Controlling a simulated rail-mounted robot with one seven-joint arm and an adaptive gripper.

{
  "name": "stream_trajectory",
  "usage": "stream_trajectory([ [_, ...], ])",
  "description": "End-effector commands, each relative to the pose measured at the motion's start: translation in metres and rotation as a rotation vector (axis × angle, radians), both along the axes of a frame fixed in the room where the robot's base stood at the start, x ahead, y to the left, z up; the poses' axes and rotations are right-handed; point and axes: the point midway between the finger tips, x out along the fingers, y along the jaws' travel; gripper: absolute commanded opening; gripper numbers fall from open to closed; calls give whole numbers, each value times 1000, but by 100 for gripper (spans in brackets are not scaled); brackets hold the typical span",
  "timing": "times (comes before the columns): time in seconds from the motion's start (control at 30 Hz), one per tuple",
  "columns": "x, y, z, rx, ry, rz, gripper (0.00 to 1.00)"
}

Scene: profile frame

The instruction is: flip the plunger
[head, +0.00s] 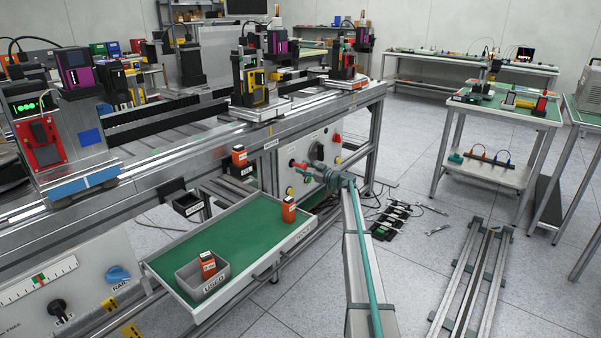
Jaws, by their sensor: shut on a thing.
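A light control panel (272,186) is set in the front of the aluminium frame. A small red-ended part, which looks like the plunger (296,163), sticks out from this panel. My gripper (309,168) reaches the panel from the lower right, with its fingertips at this red part. It is shut on the part, but the fingers are small and partly overlap it. I cannot tell which way the plunger is turned.
A red button (337,138) and yellow knobs (290,190) are close by on the panel. An open green-lined drawer (235,245) juts out at the lower left, with a grey bin (187,276) and orange boxes (288,209). Floor rails (470,285) lie at the right.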

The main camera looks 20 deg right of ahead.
Motion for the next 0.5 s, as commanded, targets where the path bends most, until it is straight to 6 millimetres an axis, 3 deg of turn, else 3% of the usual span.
stream_trajectory([
  [0.27, -5, -1, -2, -1, 3, 3, 0],
  [0.3, -5, -1, -2, -1, 3, 3, 48],
  [0.4, -5, -1, -1, 0, 3, 2, 64],
  [0.5, -4, -1, -1, 0, 2, 3, 67],
])
